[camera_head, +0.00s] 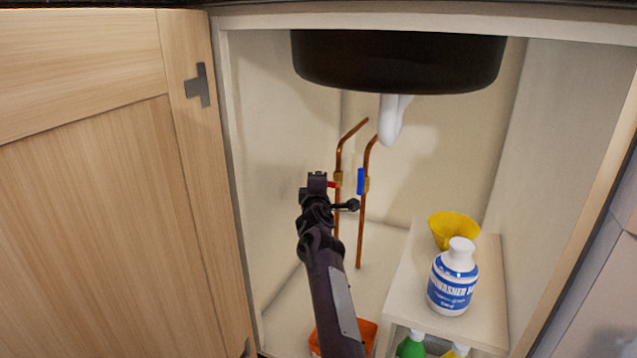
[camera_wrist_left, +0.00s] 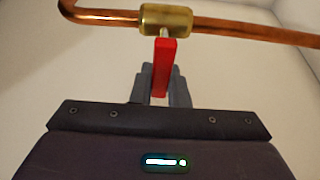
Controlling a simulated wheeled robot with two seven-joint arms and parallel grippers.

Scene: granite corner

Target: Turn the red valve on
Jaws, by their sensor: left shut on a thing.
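The red valve (camera_head: 333,184) is a small handle on the left copper pipe under the sink, mostly hidden behind my left gripper (camera_head: 325,187) in the head view. In the left wrist view the red handle (camera_wrist_left: 164,62) juts out from a brass body (camera_wrist_left: 166,19), square across the copper pipe. My left gripper (camera_wrist_left: 161,84) has its grey fingers on both sides of the handle's free end and is shut on it. My right gripper is in neither view.
A blue valve handle (camera_head: 361,181) sits on the other copper pipe (camera_head: 361,230), just right. A low shelf (camera_head: 405,290) at right holds a white bottle (camera_head: 453,280) and a yellow bowl (camera_head: 453,229). An orange container (camera_head: 368,334) is below; the cabinet door (camera_head: 95,200) stands open at left.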

